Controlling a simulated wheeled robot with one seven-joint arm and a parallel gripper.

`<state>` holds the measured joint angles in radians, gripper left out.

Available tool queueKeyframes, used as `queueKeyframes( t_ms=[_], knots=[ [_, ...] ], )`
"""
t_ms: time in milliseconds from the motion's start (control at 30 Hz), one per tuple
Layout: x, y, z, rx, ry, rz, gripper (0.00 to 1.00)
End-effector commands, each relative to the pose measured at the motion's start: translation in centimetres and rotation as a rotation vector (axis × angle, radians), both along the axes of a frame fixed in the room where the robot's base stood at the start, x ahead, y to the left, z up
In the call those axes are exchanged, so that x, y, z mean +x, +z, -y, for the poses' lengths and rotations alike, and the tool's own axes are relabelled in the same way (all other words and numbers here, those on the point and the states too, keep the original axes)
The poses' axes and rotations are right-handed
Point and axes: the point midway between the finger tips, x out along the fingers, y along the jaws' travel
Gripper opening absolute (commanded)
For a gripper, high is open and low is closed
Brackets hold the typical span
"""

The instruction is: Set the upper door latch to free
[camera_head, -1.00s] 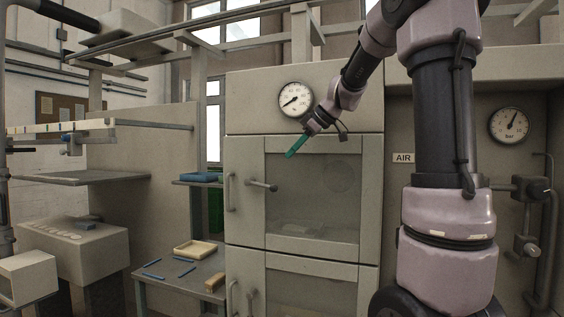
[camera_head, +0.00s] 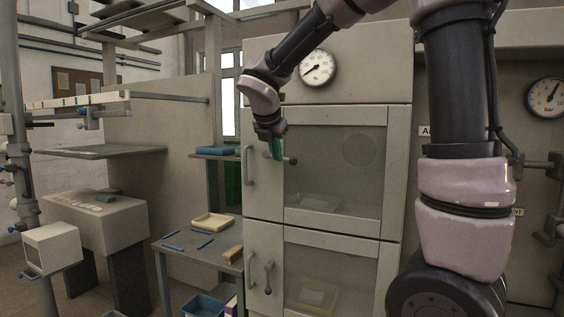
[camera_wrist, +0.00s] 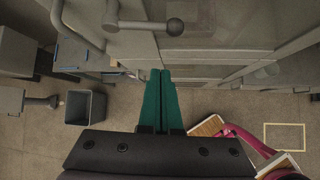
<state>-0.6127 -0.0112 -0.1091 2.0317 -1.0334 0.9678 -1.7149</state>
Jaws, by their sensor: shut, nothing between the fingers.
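The upper door (camera_head: 340,165) is closed, with a glass window and a vertical pull handle (camera_head: 250,165) at its left. Its latch (camera_head: 293,160) is a short lever with a round knob at the right end; my gripper hides much of it in the head view. In the wrist view the latch (camera_wrist: 146,25) lies level across the top, its knob to the right. My gripper (camera_head: 276,157) has green fingers, shut and empty, pointing down in front of the latch. In the wrist view the fingertips (camera_wrist: 160,73) are below the lever, apart from it in the picture.
The lower door (camera_head: 318,285) has its own latch (camera_head: 268,278), its lever upright. A round gauge (camera_head: 318,67) sits above the upper door. A side table (camera_head: 190,262) with a tray (camera_head: 213,221) stands left of the cabinet. A bin (camera_wrist: 86,107) stands on the floor.

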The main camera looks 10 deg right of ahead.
Motion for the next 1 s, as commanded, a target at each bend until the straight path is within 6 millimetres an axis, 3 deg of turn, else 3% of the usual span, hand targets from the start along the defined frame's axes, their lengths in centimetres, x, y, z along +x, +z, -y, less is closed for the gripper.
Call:
queueKeyframes(
  t_ms=[233,633,800,1000],
  knots=[
    [1.2,-1.3,0.1,-0.029,0.028,0.012,0.0],
    [6.2,-7.6,2.4,-0.028,0.026,0.009,0.0],
    [6.3,-4.7,3.0,-0.024,0.026,0.017,0.0],
    [6.3,-3.6,3.3,-0.025,0.027,0.014,0.0]
  ],
)
